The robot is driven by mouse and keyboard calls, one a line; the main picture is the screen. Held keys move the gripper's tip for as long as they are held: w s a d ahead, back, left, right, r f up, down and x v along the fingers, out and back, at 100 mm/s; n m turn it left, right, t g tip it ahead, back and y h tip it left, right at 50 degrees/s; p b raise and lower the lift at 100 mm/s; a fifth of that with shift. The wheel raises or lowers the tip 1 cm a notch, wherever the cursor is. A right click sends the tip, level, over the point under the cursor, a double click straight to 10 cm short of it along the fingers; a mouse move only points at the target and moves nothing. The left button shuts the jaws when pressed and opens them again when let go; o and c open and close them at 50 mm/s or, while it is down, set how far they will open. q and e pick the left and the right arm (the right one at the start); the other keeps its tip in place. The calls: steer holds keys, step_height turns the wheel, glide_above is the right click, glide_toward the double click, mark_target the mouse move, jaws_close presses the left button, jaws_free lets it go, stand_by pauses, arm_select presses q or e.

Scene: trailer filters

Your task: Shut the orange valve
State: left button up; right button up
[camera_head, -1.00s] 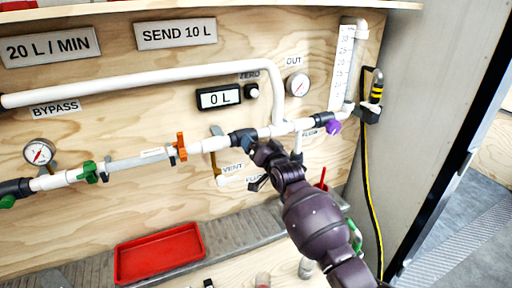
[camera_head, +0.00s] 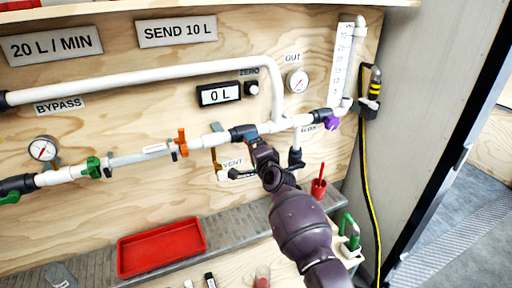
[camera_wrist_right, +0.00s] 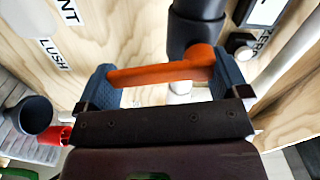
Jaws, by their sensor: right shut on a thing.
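The orange valve handle (camera_wrist_right: 160,74) is a lever on a dark valve body (camera_wrist_right: 196,28) in the right wrist view. My right gripper (camera_wrist_right: 165,85) is shut on this lever, with one blue-grey finger at each end of it. In the head view my right gripper (camera_head: 255,143) is at the dark valve (camera_head: 243,132) on the white pipe, and it hides the lever there. A separate orange piece (camera_head: 182,142) sits farther left on the same pipe line. My left gripper is not in view.
A green valve handle (camera_head: 93,167) is at left and a purple one (camera_head: 331,123) at right. The white bypass pipe (camera_head: 150,77) runs above. A red tray (camera_head: 160,249) and a red cup (camera_head: 318,188) stand below. A gauge (camera_head: 297,81) and the 0 L display (camera_head: 219,94) are on the board.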

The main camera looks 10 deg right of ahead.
steer(key=shift+s+a+m, duration=0.1)
steer(key=shift+a+m, duration=0.2)
steer(key=shift+m, duration=0.8)
steer(key=shift+f, duration=0.1)
steer(key=o, duration=0.9)
steer(key=shift+p+v, duration=0.65)
steer(key=shift+v, duration=4.8)
steer(key=shift+a, duration=0.1)
